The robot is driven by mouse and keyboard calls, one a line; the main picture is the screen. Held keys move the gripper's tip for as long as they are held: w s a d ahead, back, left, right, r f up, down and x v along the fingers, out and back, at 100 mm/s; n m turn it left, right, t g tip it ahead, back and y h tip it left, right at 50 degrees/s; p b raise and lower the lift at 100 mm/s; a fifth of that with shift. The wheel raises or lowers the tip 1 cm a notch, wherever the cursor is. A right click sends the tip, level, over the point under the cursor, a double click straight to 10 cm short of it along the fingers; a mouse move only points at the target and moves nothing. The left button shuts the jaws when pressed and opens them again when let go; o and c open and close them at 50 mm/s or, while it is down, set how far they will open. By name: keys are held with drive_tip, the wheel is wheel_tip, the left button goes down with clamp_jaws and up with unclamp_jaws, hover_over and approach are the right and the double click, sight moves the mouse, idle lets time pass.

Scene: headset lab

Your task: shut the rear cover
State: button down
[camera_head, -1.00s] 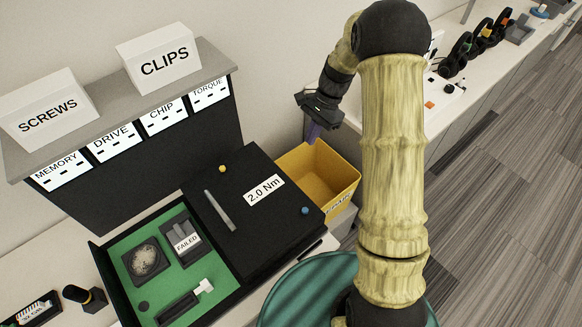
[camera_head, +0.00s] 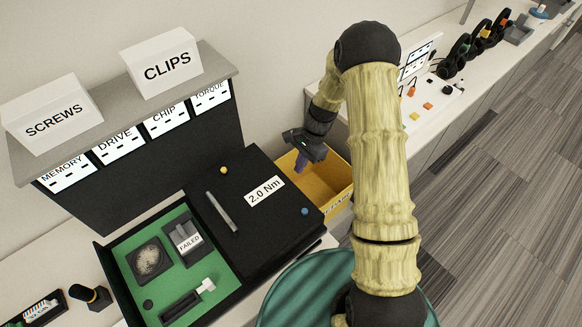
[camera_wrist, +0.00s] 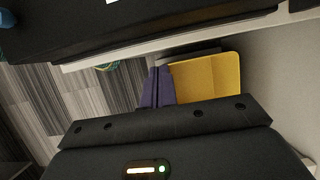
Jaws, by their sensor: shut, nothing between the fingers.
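A black case with a green-lined tray (camera_head: 215,272) lies on the bench at lower left. Beside it a flat black panel (camera_head: 262,225) labelled 2.0 Nm lies level; I cannot tell whether it is the rear cover. My gripper (camera_head: 300,164) is over the yellow bin (camera_head: 341,200), right of the panel and apart from it. Its purple fingers are together and empty, pointing down. In the wrist view the fingers (camera_wrist: 158,86) show beside the yellow bin (camera_wrist: 208,78), with a black edge (camera_wrist: 140,28) across the top.
A dark rack with SCREWS (camera_head: 52,122) and CLIPS (camera_head: 167,65) boxes on top stands behind the case. A silver pen-like rod (camera_head: 221,212) lies on the panel. A teal round thing (camera_head: 290,290) is in front. Headsets (camera_head: 458,52) stand along the far bench.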

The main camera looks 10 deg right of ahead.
drive_tip(key=s+a, duration=0.1)
drive_tip(key=s+a+p, duration=0.1)
drive_tip(key=a, duration=0.1)
drive_tip(key=shift+r, duration=0.2)
drive_tip(key=shift+a, duration=0.15)
